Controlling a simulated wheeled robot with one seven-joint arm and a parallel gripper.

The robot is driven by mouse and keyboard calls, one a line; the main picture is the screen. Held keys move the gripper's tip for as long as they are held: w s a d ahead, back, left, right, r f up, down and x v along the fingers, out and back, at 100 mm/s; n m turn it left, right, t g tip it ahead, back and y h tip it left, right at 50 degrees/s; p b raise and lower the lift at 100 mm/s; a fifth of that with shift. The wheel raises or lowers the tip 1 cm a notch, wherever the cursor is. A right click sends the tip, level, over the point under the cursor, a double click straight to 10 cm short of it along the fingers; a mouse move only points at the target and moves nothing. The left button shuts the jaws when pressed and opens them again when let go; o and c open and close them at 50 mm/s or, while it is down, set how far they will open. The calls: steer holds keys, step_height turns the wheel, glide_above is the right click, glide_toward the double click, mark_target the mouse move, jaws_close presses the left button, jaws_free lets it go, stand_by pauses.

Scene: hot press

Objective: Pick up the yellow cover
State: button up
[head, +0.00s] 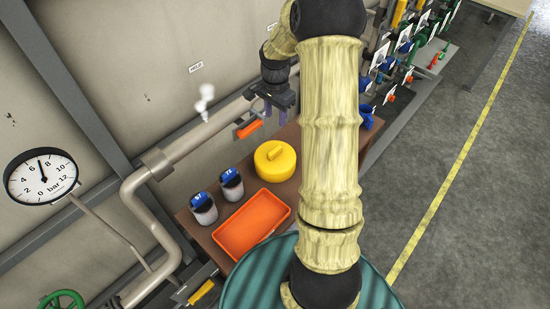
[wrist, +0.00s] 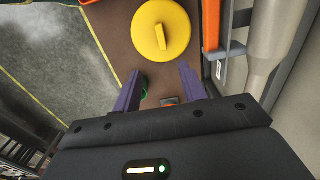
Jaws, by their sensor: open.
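The yellow cover (head: 275,160) is a round lid with a raised bar handle. It sits on the brown table (head: 227,260), behind the orange tray. In the wrist view the yellow cover (wrist: 176,46) lies just beyond my fingertips, with its bar handle facing up. My gripper (head: 268,112) is beyond the cover in the head view, above the table's far part. In the wrist view my gripper (wrist: 160,74) has its two purple fingers apart with nothing between them. It does not touch the cover.
A pipe (head: 135,200) with an orange-handled part (head: 249,129) runs along the wall. A pressure gauge (head: 42,177) is at left. Blue-handled valves (head: 405,47) stand beyond the table.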

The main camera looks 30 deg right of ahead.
steer(key=p, duration=0.4)
glide_above(275, 150)
step_height(275, 150, down, 12)
steer(key=shift+s+f, duration=0.1)
steer(key=shift+s, duration=0.05)
steer(key=shift+f+p, duration=0.95)
steer(key=shift+p, duration=0.2)
steer(key=shift+f+p, duration=0.7)
steer(key=shift+f, duration=0.95)
jaws_close()
